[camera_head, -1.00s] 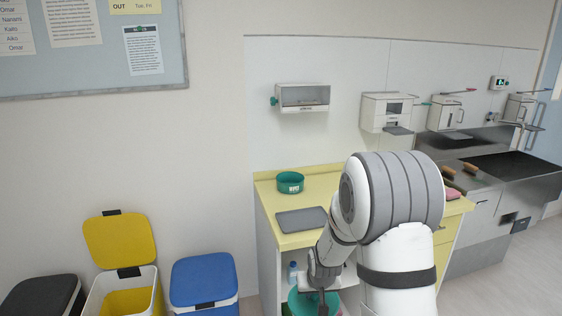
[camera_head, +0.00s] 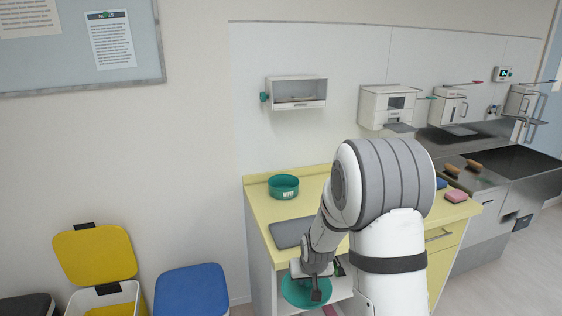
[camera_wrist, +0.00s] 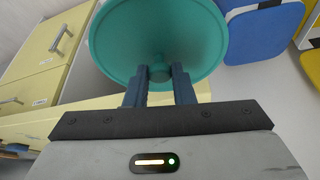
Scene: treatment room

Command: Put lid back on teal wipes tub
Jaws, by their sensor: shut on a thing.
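The teal wipes tub (camera_head: 284,187) stands upright and open-topped on the yellow counter, towards its back left. The round teal lid (camera_head: 300,291) is held in my gripper (camera_head: 316,286), in front of the counter and below its top. In the wrist view my gripper (camera_wrist: 160,78) is shut on the small knob at the middle of the lid (camera_wrist: 118,38). The tub is not seen in the wrist view.
A grey mat (camera_head: 290,233) lies on the counter (camera_head: 262,207) in front of the tub. A pink sponge (camera_head: 456,196) is at the counter's right end. A blue-lidded bin (camera_head: 190,290) and an open yellow bin (camera_head: 95,256) stand to the left. A dispenser (camera_head: 297,93) hangs on the wall above.

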